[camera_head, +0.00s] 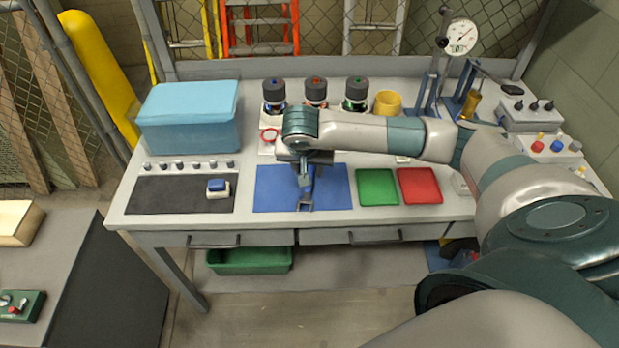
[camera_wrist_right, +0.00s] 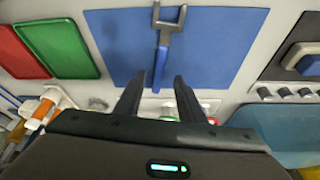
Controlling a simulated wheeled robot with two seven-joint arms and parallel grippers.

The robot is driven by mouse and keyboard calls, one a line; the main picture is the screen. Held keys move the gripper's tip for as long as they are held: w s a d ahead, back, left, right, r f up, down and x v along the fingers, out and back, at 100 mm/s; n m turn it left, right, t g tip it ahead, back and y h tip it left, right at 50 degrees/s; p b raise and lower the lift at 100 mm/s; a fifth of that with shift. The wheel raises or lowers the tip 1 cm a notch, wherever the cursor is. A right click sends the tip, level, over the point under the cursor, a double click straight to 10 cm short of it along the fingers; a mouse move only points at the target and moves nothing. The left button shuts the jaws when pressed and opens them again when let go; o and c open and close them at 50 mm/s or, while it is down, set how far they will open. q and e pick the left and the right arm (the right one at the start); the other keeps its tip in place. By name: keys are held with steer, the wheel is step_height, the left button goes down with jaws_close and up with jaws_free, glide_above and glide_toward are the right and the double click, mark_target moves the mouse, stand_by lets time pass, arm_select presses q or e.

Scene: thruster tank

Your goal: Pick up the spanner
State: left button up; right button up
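The spanner (camera_head: 306,202) has a grey open-ended jaw and a blue handle. It lies on the blue mat (camera_head: 336,187) with its jaw toward the table's front edge. My right gripper (camera_head: 306,184) is above the mat and hides part of the handle in the head view. In the right wrist view the spanner (camera_wrist_right: 164,42) lies on the mat. There the right gripper (camera_wrist_right: 160,79) is open, its two dark fingers on either side of the line of the blue handle end. I see no contact. My left gripper is in neither view.
A black mat (camera_head: 160,195) with a blue-and-white block (camera_head: 218,188) lies left. A blue bin (camera_head: 188,117), dark-capped containers (camera_head: 316,92) and a yellow cup (camera_head: 388,103) stand behind.

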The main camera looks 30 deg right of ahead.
steer(key=shift+p+x, duration=0.65)
steer(key=shift+x, duration=1.05)
steer(key=shift+c, duration=0.6)
jaws_close()
